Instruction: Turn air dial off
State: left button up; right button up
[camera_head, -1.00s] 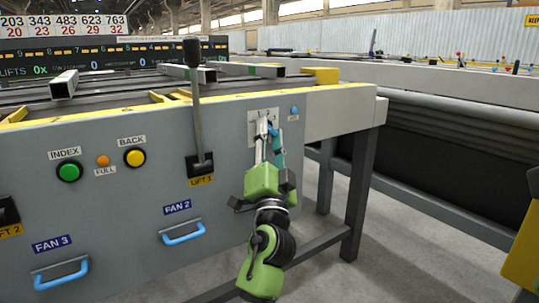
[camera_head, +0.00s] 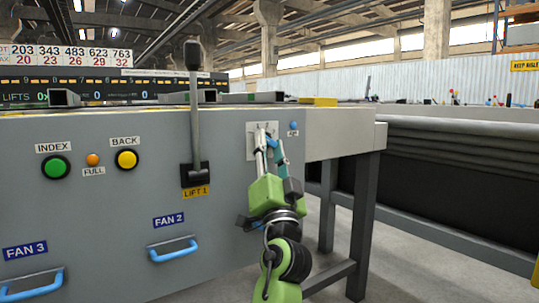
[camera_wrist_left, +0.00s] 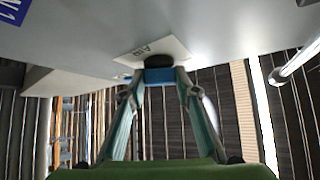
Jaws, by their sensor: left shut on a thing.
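The air dial shows in the left wrist view as a dark round base with a blue handle (camera_wrist_left: 160,76) on a pale plate (camera_wrist_left: 178,48) lettered AIR. My left gripper (camera_wrist_left: 160,82) has one finger on each side of the blue handle and is shut on it. In the head view my green left arm reaches up to the pale plate (camera_head: 252,142) on the grey panel, and the left gripper (camera_head: 267,137) meets it there. The fingers largely hide the dial in that view, so I cannot read its setting. My right gripper is not in view.
The LIFT 1 lever (camera_head: 195,110) stands upright left of the plate. A small blue light or button (camera_head: 294,125) is just right of it. FAN 2 handle (camera_head: 174,249), yellow BACK button (camera_head: 126,159) and green INDEX button (camera_head: 56,167) are further left. Floor shows beyond the table leg.

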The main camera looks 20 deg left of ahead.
pick_arm(q)
jog(key=shift+f, duration=0.1)
jog(key=o, duration=1.1)
jog(key=shift+r, duration=0.2)
notch_tip(320, 180, up, 10)
jog(key=shift+f, duration=0.15)
